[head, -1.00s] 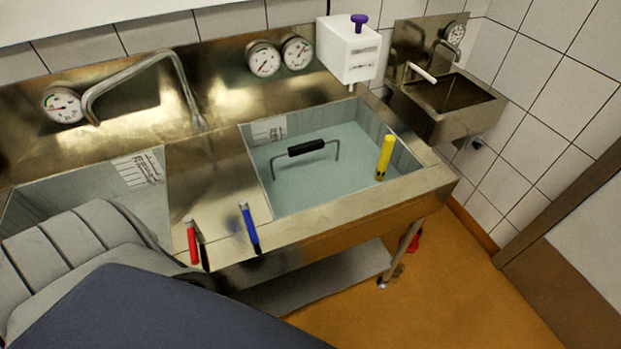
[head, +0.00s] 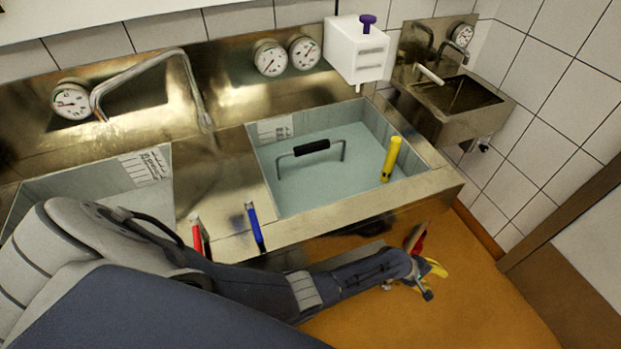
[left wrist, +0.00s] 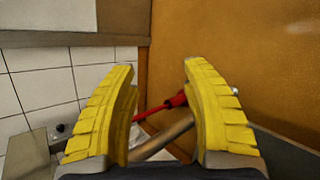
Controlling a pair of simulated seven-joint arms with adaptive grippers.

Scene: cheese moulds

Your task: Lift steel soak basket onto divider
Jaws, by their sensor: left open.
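The soak basket's black-gripped wire handle (head: 312,147) stands up out of the water in the right-hand sink basin in the head view; the basket body is hidden under the cloudy water. The steel divider (head: 222,195) lies between the two basins. My left gripper (head: 428,277) is open and empty, out past the front of the sink and below its rim, to the right of the handle. Its yellow fingers stand apart in the left wrist view (left wrist: 160,105), with nothing between the pads that I can tell is held. My right gripper is not in view.
A yellow cylinder (head: 391,159) stands at the right side of the right basin. Red (head: 198,236) and blue (head: 254,227) handles sit at the front edge. A white dispenser (head: 357,50) and small wall sink (head: 448,105) are behind. A red item (left wrist: 174,101) lies beyond my fingers.

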